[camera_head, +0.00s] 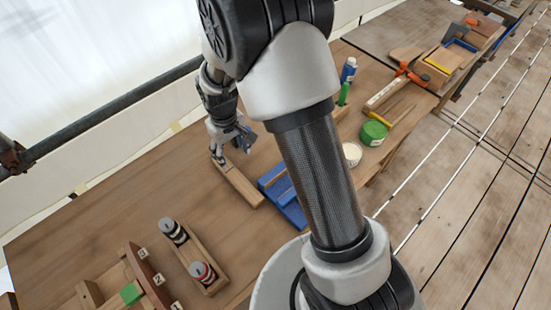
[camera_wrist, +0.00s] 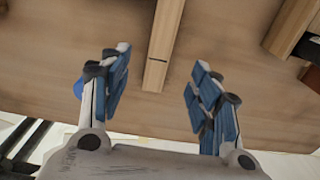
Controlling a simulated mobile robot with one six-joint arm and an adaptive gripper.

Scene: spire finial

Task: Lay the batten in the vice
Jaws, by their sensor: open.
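The batten (camera_head: 240,188), a pale wooden bar, lies on the workbench in the head view, left of the blue vice (camera_head: 285,193). The vice is partly hidden behind my arm. My gripper (camera_head: 231,147) is over the far end of the batten. In the wrist view the batten (camera_wrist: 166,40) runs from the top edge down to an end between my open fingers (camera_wrist: 157,92), with a dark line across it near that end. The fingers are apart with nothing held. Whether they have come down level with the batten I cannot tell.
On the bench (camera_head: 110,200) stand a wooden holder with two cans (camera_head: 190,255) and a numbered rack (camera_head: 145,270) at lower left. A green tin (camera_head: 373,132), a white pot (camera_head: 352,153) and bottles (camera_head: 348,70) stand right of my arm. The bench left of the batten is clear.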

